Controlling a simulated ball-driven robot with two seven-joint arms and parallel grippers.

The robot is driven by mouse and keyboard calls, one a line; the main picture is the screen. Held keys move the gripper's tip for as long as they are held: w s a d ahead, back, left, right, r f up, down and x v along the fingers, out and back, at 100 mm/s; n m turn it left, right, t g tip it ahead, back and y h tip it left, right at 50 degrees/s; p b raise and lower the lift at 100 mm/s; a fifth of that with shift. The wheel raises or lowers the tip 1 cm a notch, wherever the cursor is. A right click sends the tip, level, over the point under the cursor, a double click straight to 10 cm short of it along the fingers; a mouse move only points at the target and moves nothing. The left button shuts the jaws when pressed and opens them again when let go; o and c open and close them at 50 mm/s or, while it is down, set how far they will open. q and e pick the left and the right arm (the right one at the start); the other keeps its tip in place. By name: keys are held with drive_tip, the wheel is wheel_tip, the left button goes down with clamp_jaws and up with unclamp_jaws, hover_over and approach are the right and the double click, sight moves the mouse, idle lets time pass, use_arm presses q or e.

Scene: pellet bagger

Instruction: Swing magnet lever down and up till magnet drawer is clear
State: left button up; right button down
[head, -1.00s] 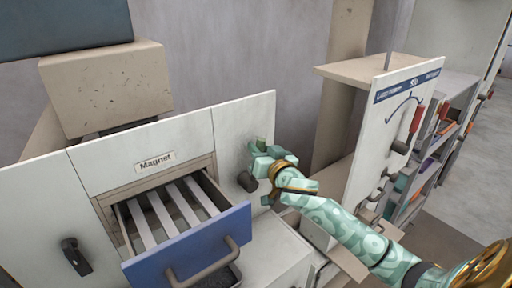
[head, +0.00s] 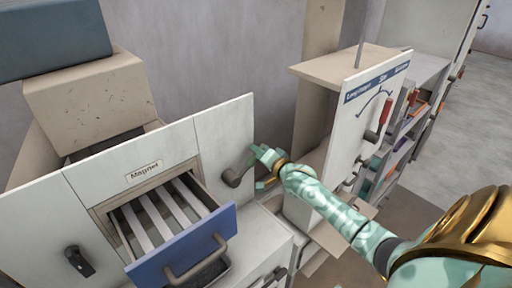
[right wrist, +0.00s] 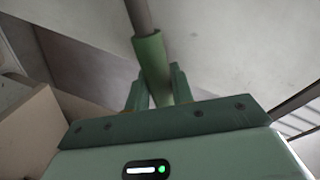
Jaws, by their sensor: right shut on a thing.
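The magnet drawer (head: 185,247) with its blue front stands pulled out under the "Magnet" label (head: 145,171). Several pale bars (head: 161,219) lie in it; I cannot make out bits on them. The magnet lever (head: 236,176) is on the white panel right of the drawer, leaning up and to the right from its dark hub. My right gripper (head: 262,156) is at its outer end. In the right wrist view the lever's green grip (right wrist: 152,62) on a grey rod sits between my gripper's fingers (right wrist: 158,92), which are shut on it. My left gripper is out of view.
A dark handle (head: 78,257) is on the panel left of the drawer. A white board (head: 370,125) with a red-handled lever (head: 385,112) stands at right, beside shelves (head: 405,140) with coloured items. A beige box (head: 85,92) is at upper left.

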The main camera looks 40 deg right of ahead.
drive_tip(key=shift+d+f+m, duration=0.2)
drive_tip(key=shift+f+m, duration=0.1)
drive_tip(key=shift+f, duration=0.1)
drive_tip(key=c, duration=1.3)
unclamp_jaws()
drive_tip(key=shift+o, duration=0.2)
drive_tip(key=shift+s, duration=0.1)
drive_tip(key=s+r, duration=0.2)
drive_tip(key=s, duration=1.4)
drive_tip(key=shift+a+r, duration=0.25)
drive_tip(key=shift+r, duration=0.1)
